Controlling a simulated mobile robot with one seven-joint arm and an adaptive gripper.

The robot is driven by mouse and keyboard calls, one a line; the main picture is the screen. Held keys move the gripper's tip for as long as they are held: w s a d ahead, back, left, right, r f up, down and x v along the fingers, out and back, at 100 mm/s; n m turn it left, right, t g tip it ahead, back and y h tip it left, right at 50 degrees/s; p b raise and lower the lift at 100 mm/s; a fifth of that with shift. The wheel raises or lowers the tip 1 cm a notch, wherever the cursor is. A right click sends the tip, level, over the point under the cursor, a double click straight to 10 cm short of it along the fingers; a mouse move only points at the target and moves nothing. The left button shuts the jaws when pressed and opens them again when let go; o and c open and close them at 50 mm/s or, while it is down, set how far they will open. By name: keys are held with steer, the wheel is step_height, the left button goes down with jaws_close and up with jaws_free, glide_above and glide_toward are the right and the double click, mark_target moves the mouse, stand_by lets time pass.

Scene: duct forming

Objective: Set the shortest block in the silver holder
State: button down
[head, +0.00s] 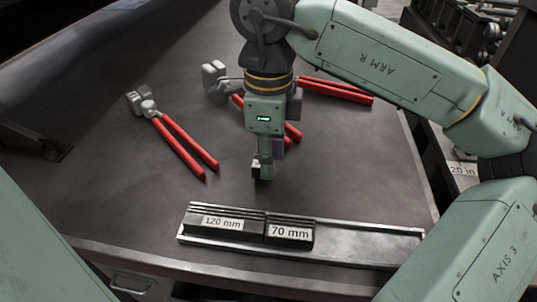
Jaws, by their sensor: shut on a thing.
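The silver holder (365,242) is a long metal rail near the front edge of the bench. Two dark blocks sit side by side in its left part: the block labelled 120 mm (223,213) and, to its right, the shorter block labelled 70 mm (290,222). My gripper (262,166) points down above the bench, behind the blocks in the holder. It is shut on a small dark block (263,174), mostly hidden by the fingers; no label on it can be read. The holder's right part is empty.
Red-handled pliers (185,146) lie on the bench at left. More red-handled tools (337,91) lie behind my gripper, partly hidden by it. The bench (120,205) is clear around the holder's left and back. My arm covers the right side.

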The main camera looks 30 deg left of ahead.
step_height(320, 180, up, 8)
steer(key=p, duration=0.5)
